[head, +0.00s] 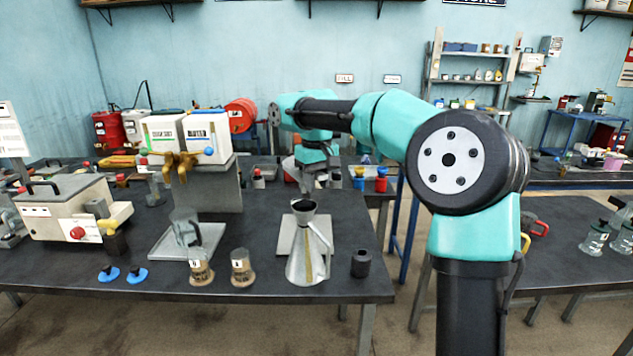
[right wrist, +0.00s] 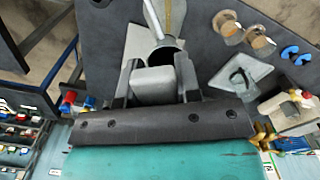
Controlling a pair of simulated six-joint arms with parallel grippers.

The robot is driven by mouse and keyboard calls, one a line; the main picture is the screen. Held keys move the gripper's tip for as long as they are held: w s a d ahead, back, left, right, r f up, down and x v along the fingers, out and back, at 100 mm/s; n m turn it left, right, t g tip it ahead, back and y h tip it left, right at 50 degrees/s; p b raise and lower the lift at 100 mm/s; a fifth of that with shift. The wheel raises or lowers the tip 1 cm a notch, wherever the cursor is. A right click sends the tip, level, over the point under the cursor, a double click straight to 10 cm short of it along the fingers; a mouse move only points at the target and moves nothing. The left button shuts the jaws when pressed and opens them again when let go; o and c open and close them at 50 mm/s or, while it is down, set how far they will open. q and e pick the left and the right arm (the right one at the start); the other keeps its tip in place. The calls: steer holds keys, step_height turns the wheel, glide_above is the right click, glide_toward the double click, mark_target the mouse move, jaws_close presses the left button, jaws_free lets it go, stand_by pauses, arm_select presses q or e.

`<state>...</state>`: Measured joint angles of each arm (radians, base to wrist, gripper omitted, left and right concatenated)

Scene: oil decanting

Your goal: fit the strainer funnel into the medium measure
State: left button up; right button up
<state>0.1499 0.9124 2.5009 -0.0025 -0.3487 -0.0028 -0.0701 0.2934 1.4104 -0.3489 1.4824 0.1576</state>
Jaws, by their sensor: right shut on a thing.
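A conical metal measure with a side handle (head: 305,262) stands upright near the table's front right; it also shows at the top of the right wrist view (right wrist: 153,18). A flared, dark-mouthed cup, apparently the strainer funnel (head: 304,207), is at the measure's top. In the right wrist view, its round mouth (right wrist: 166,57) lies just beyond my fingers. My right gripper (head: 314,184) is above and behind the measure, shut on a grey block-like part (right wrist: 155,84), seemingly the funnel's grip. Whether the funnel is seated or hovering cannot be told. My left gripper is out of view.
A pale square plate (head: 286,238) lies behind the measure. A black cylinder (head: 361,264) stands to its right. Two small labelled beakers (head: 242,269) and a glass jug (head: 186,226) on a tray (head: 211,242) are to the left. Blue pieces (head: 137,275) lie at the front.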

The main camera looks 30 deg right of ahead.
steer(key=shift+f, duration=0.1)
steer(key=shift+f, duration=1.8)
steer(key=shift+f, duration=0.2)
steer(key=shift+f, duration=0.35)
steer(key=shift+f, duration=2.05)
steer(key=shift+f, duration=0.3)
steer(key=o, duration=1)
